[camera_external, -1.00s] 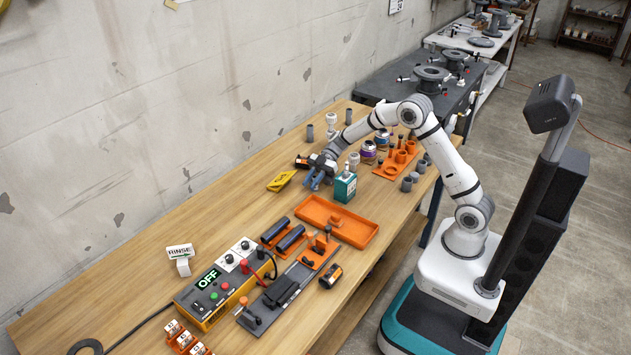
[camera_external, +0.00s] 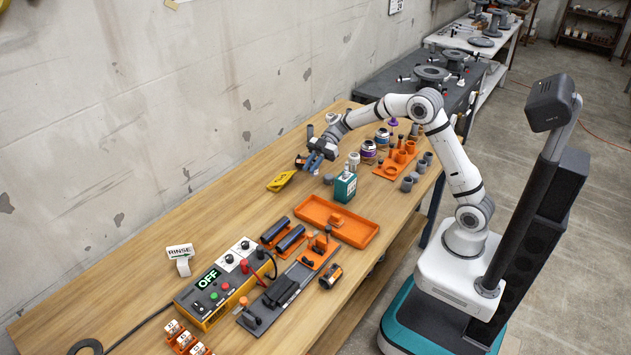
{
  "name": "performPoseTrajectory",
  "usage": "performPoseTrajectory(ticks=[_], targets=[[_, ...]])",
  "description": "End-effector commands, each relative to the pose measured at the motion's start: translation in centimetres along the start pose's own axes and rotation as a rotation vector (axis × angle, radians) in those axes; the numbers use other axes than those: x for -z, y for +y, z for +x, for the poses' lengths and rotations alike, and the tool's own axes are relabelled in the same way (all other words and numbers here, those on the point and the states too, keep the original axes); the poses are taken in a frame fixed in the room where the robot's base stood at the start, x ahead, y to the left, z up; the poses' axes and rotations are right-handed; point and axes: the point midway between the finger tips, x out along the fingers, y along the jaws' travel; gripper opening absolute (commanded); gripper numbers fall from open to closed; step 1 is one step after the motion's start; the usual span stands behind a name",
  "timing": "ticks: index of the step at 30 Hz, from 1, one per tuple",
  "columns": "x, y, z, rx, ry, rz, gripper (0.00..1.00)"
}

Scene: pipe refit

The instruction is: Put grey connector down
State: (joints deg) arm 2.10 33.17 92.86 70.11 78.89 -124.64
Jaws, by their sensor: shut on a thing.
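A small grey piece (camera_external: 328,179) shows just below and right of the fingers, beside the bottle. I cannot tell whether this piece is in the jaws or rests on the bench.
A yellow tag (camera_external: 280,181) lies left of my gripper. An orange tray (camera_external: 337,222) is nearer the camera. An orange holder (camera_external: 396,160) and several grey cylinders stand to the right. Left of the tray, the bench (camera_external: 225,225) has clear room.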

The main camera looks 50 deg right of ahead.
Motion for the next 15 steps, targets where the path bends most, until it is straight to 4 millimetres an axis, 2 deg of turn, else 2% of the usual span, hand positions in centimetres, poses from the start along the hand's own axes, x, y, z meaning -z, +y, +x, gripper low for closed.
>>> performPoseTrajectory(ticks=[3,8,11,14,15], targets=[[1.6,0.0,-0.7,0.0,0.001,-0.002,0.0],[2.7,0.3,-0.5,-0.005,0.0,0.0,0.0],[3.6,1.4,1.1,-0.027,-0.001,0.001,0.0],[5.2,3.1,4.3,-0.069,-0.003,0.008,0.0],[6.0,4.0,6.0,-0.092,-0.003,0.012,0.0]])
